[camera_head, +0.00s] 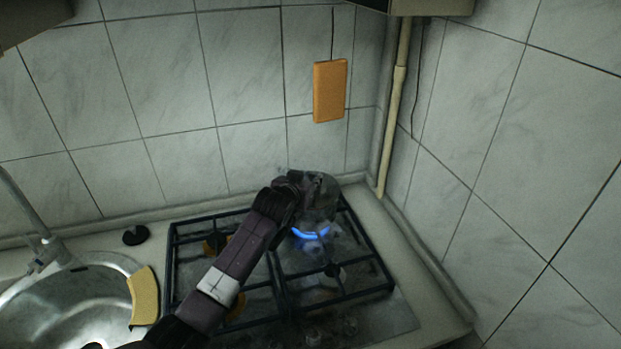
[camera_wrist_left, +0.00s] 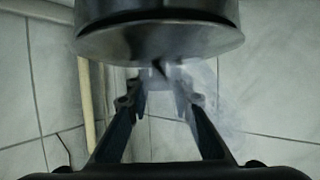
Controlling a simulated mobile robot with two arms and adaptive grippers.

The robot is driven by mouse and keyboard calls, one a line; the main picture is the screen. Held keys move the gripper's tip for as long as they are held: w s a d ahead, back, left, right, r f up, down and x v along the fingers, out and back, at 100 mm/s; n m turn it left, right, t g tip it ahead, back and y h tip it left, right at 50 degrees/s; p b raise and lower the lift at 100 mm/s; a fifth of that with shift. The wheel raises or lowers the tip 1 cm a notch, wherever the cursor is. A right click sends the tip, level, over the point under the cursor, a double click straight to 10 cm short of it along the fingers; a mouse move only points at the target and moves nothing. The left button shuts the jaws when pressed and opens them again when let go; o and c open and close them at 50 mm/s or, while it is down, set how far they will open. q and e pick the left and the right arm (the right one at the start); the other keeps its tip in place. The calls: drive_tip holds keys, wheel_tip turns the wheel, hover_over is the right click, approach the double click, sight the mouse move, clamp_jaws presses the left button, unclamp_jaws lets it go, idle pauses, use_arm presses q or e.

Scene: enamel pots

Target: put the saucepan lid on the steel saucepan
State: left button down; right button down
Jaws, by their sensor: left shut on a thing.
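The steel saucepan (camera_head: 322,214) stands over the lit back right burner in the head view, largely hidden by my left gripper (camera_head: 310,190). In the left wrist view the saucepan's dark round side (camera_wrist_left: 160,12) fills the top edge. The saucepan lid (camera_wrist_left: 160,44) shows there as a round metal disc right against the saucepan's rim. My left gripper (camera_wrist_left: 160,88) is shut on the lid at its small dark knob. I cannot tell whether the lid fully rests on the rim. My right gripper is not in view.
Blue flame (camera_head: 312,233) burns under the saucepan, and pale vapour drifts near the fingers. The hob grate (camera_head: 345,290) has free burners in front and left. A sponge (camera_head: 145,296) lies by the sink (camera_head: 75,308). A pipe (camera_head: 393,120) and tiled walls close the corner.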

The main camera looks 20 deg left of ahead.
use_arm(q)
drive_tip(key=c, duration=1.6)
unclamp_jaws()
drive_tip(key=shift+s+f, duration=0.1)
drive_tip(key=shift+f, duration=0.2)
drive_tip(key=shift+s, duration=0.15)
